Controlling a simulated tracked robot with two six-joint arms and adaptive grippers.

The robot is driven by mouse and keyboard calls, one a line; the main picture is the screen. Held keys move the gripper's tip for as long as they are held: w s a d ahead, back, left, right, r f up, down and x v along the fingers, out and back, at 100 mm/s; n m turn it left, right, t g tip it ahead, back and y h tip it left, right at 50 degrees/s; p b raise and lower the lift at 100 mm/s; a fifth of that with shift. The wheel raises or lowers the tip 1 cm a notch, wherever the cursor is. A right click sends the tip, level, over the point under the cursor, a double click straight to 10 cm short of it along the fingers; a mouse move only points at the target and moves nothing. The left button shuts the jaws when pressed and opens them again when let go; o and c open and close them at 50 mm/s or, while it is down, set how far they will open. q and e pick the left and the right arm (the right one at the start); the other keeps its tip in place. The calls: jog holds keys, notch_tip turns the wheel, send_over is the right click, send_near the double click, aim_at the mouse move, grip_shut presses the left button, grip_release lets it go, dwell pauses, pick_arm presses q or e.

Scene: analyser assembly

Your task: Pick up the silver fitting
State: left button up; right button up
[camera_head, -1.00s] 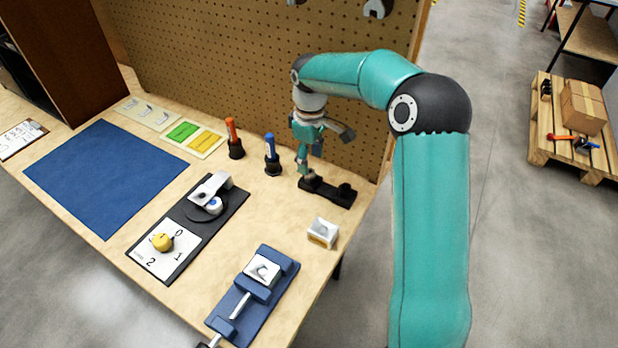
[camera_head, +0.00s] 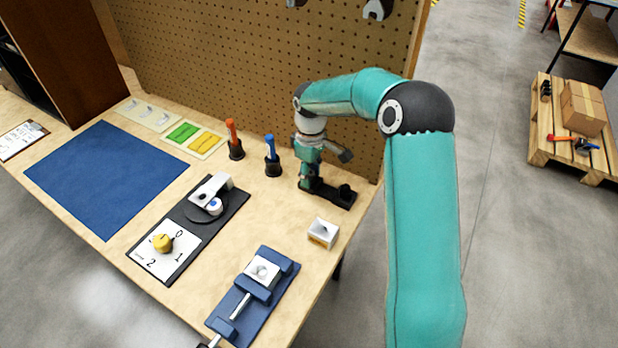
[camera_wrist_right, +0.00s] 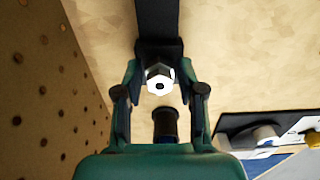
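The silver fitting (camera_wrist_right: 158,78) shows in the right wrist view as a bright hexagonal piece with a dark hole, on a black holder (camera_wrist_right: 158,22). In the head view the black holder (camera_head: 340,195) stands near the pegboard, and my gripper hides the fitting. My right gripper (camera_wrist_right: 160,75) is lowered over the holder, with one finger on each side of the fitting. Its fingers look open, with small gaps beside the fitting. It also shows in the head view (camera_head: 305,185), small and partly blurred into the holder. My left gripper is not in view.
The pegboard (camera_head: 250,70) rises close behind my right arm. Red (camera_head: 233,140) and blue (camera_head: 271,155) tools stand left of the holder. A blue mat (camera_head: 105,175) is clear.

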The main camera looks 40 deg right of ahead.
grip_shut()
